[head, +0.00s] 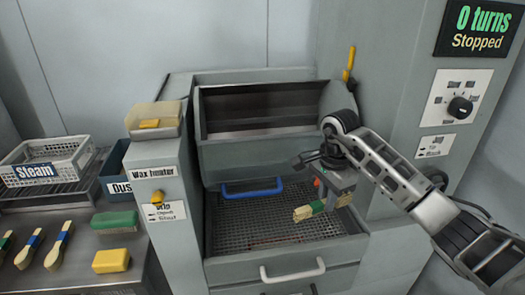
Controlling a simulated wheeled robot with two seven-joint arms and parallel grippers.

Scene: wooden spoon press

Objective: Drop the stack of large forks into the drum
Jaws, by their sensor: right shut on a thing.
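My right gripper (325,195) comes in from the right and points down over the mesh tray. What looks like the drum (235,162) is the grey housing with a wide dark opening, behind and left of the gripper. My left gripper is not in view.
A blue handle (252,188) is at the mesh tray's (240,225) back. A white-handled drawer (292,272) is below. Left are the wax heater (155,172), a Steam basket (75,153), a Dust bin (115,168), green and yellow blocks and banded spoons. A display reads "0 turns Stopped".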

